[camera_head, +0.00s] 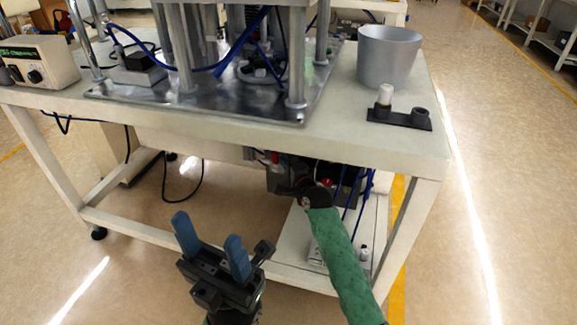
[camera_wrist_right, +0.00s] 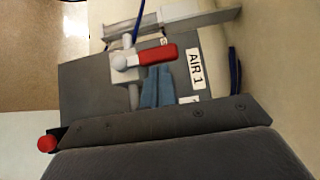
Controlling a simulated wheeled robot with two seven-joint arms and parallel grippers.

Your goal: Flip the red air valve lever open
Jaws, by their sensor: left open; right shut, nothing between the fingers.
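The red air valve lever (camera_wrist_right: 157,54) shows in the right wrist view, lying sideways from the pale valve body (camera_wrist_right: 124,66) on a grey panel beside an "AIR 1" label (camera_wrist_right: 195,68). My right gripper (camera_wrist_right: 158,74) has its blue fingers shut together and empty, their tips just below the lever in the picture; I cannot tell whether they touch it. In the head view my right arm reaches under the table and its fingertips are hidden. My left gripper (camera_head: 209,232) is open and empty in front of the table.
The table (camera_head: 395,142) carries a metal plate with posts (camera_head: 240,105), a grey bowl (camera_head: 388,57), a black holder (camera_head: 400,118) and a control box (camera_head: 40,60). Blue tubes hang below the tabletop by my right arm. A red knob (camera_wrist_right: 47,144) is near the panel's lower edge.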

